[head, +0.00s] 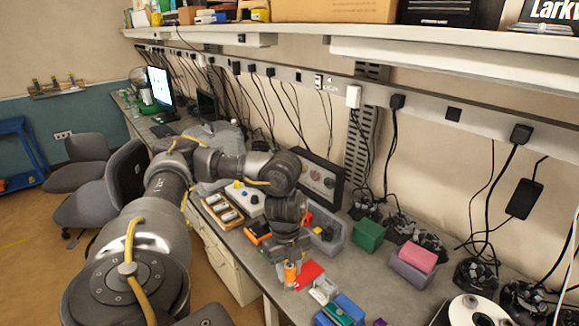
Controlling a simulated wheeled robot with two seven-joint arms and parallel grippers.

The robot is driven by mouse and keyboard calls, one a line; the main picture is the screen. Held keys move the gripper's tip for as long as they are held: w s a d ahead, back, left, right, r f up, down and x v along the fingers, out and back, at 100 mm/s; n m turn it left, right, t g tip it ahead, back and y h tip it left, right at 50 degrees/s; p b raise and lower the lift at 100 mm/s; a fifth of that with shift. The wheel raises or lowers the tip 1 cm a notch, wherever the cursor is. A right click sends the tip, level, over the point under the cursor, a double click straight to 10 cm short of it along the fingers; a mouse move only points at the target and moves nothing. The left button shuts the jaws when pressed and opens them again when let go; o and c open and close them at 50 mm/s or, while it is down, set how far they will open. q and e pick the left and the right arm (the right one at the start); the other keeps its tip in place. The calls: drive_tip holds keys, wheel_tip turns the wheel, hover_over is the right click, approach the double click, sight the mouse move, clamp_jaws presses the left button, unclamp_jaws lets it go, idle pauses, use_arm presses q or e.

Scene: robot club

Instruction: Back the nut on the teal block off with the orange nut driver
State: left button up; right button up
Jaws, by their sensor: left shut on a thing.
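My left gripper (291,262) points down over the bench and is shut on the orange nut driver (291,274), whose orange part shows below the fingers. A small teal block (337,314) is at the bottom of the view, by blue pieces, to the right of and nearer than the driver. The driver is apart from it. The nut on the block is too small to make out. My right gripper is not in view.
A red flat piece (308,273) lies just right of the driver. A green box (368,235), a grey bin with a pink block (418,257) and a white spool (470,311) stand to the right. A dark framed panel (318,180) leans behind my arm.

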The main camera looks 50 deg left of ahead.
use_arm(q)
drive_tip(key=shift+r, duration=1.7)
